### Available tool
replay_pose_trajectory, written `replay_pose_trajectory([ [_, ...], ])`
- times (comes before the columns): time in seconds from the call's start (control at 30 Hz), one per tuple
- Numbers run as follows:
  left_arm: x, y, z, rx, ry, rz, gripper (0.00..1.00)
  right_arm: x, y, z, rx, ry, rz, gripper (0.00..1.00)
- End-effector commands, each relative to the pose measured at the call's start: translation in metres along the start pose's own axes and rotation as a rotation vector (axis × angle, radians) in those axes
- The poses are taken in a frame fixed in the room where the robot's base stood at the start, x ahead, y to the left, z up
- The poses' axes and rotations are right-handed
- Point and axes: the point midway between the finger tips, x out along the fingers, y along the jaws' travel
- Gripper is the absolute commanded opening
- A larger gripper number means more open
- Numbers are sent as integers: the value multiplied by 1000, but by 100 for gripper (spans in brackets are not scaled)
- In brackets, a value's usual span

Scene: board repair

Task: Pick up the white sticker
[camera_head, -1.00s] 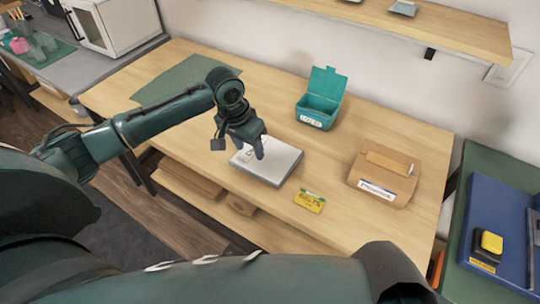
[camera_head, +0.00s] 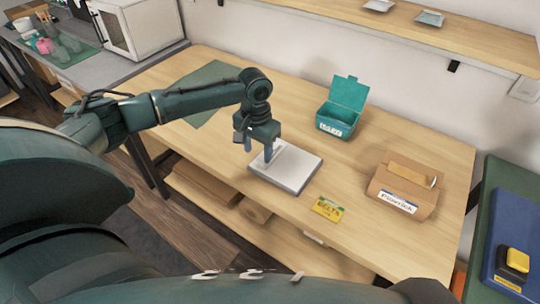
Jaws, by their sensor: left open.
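A flat white-grey slab (camera_head: 297,172) lies on the wooden table near its front edge. A small whitish patch (camera_head: 279,149) shows at the slab's far left part, beside my gripper; I cannot tell whether it is the white sticker. The gripper hides part of the slab. I cannot tell whether the fingertips touch it. My right gripper is not in view.
A yellow card (camera_head: 327,208) lies right of the slab. A teal open box (camera_head: 338,119) stands behind it, and a brown cardboard box (camera_head: 390,194) stands to the right. A green mat (camera_head: 205,82) lies at the back left. Bare table lies between the boxes.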

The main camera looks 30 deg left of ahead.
Motion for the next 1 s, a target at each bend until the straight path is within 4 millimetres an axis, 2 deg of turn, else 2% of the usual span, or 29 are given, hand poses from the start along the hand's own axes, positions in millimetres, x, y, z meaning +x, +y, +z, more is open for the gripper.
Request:
replay_pose_trajectory([
  [0.17, 27, 0, -11, 0, 0, -1, 49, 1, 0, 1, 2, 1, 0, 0],
  [0.3, 42, 0, -10, 1, 0, 0, 49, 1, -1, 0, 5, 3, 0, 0],
  [0.57, 46, 0, -10, 2, 1, -1, 49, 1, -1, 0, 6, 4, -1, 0],
  [1.0, 45, 0, -10, 1, 1, 0, 15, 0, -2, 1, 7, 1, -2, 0],
])
